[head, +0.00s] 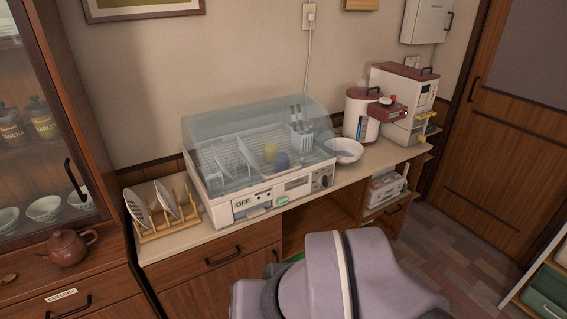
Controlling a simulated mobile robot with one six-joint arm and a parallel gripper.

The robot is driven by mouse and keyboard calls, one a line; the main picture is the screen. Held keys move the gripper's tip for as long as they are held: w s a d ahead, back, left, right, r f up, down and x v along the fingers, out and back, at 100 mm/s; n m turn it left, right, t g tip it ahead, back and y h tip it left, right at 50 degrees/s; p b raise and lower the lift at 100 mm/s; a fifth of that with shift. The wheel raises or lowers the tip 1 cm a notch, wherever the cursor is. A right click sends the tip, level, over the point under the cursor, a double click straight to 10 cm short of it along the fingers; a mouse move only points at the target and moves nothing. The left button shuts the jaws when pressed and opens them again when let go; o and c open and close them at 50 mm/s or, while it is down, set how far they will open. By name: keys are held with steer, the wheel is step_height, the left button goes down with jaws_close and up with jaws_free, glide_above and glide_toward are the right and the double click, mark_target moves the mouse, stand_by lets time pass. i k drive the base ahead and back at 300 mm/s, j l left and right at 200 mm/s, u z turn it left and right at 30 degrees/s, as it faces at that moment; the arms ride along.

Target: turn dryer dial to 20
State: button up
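The dish dryer (212,209) stands on the counter with its clear bluish lid down over the rack. Its front panel carries a tag that reads OFF, a green button (282,200), a small display window and a dark round dial (323,181) at the right end. The dial's marks are too small to read, so I cannot tell its setting. Inside the dryer are a yellow cup, a blue cup and a holder with utensils. My arm rises at the bottom centre, in front of the counter and apart from the dryer. My gripper does not show.
A wooden rack with plates (163,211) stands left of the dryer. A white bowl (343,150), a white canister (361,115) and a rice dispenser (408,105) stand to its right. A glass-doored cabinet is at the left. The front of the dryer's panel is unobstructed.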

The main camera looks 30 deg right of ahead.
mark_target(324, 180)
steer(key=i+l+z, duration=0.1)
steer(key=i+l, duration=0.5)
steer(key=i, duration=0.15)
